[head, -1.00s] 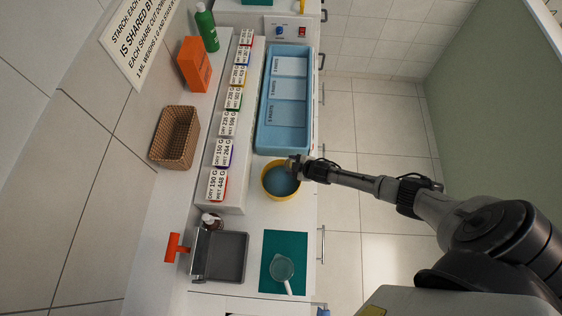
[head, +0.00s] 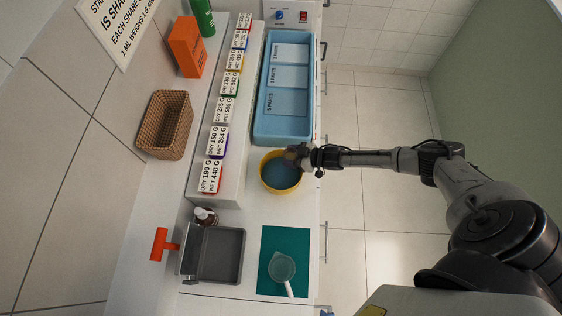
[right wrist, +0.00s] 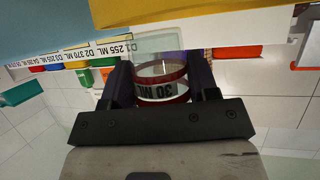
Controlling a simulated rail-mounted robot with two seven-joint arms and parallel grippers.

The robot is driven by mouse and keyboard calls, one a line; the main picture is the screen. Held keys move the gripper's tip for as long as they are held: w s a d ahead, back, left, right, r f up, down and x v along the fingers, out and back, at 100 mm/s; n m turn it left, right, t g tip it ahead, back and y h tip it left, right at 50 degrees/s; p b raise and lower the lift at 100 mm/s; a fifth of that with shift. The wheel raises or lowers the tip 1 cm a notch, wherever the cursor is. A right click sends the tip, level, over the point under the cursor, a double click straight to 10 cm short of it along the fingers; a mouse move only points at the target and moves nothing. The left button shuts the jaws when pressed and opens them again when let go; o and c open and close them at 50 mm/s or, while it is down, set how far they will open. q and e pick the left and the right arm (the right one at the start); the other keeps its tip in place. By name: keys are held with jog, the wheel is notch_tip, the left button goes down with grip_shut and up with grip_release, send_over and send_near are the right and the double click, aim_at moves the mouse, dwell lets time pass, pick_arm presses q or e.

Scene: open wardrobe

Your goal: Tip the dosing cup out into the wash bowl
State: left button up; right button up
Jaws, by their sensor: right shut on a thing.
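The wash bowl (head: 265,184) is a yellow round bowl with blue-grey contents, on the white counter in the head view. My right gripper (head: 301,157) is over the bowl's rim on the side away from the wall. In the right wrist view, that gripper (right wrist: 160,88) is shut on the dosing cup (right wrist: 161,70), a clear cup with red bands and a "30 ML" label that reads upside down. The bowl's yellow side (right wrist: 190,10) fills the top of that view, close to the cup. Whether the cup holds liquid I cannot tell. My left gripper is out of view.
A blue divided tray (head: 256,110) stands beside the bowl. Labelled cards line a white ledge (head: 232,187) behind it. A grey bin (head: 217,255) and a teal mat (head: 300,245) with a strainer-like handled item (head: 281,266) lie on the bowl's other side.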

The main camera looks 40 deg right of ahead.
aim_at(284, 152)
dwell(0.3)
jog(key=shift+r+p, duration=1.45)
jog(key=shift+r, duration=0.15)
